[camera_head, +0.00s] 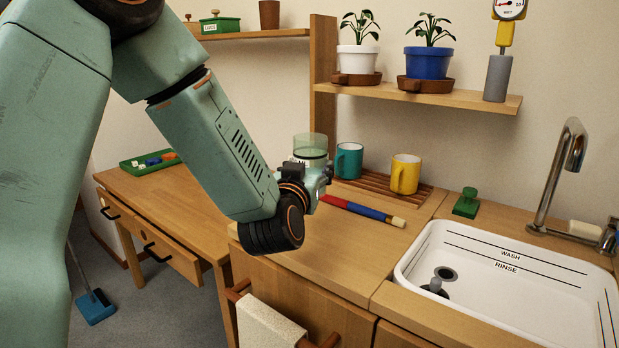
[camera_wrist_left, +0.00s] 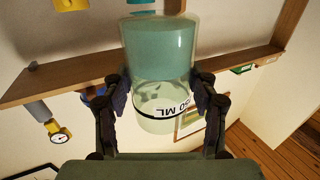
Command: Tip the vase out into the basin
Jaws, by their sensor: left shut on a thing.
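The vase (camera_head: 311,147) is a clear, greenish glass cylinder with an open rim, upright in the head view. It stands out beyond the end of my left arm, in front of the back wall. My left gripper (camera_head: 312,170) is shut on it, hiding its lower part. In the left wrist view the vase (camera_wrist_left: 158,55) sits between both fingers of my gripper (camera_wrist_left: 164,98), with a black band and an "ML" marking. I cannot tell whether its base touches the counter. The basin (camera_head: 430,236) is a white sink at the right, marked "WASH" and "RINSE", well apart from the vase.
A teal mug (camera_head: 348,160) and a yellow mug (camera_head: 405,174) stand on a slatted rack behind the gripper. A red and blue rod (camera_head: 362,209) lies on the counter. A tap (camera_head: 569,160) rises behind the basin. A green block (camera_head: 467,203) sits near its rim.

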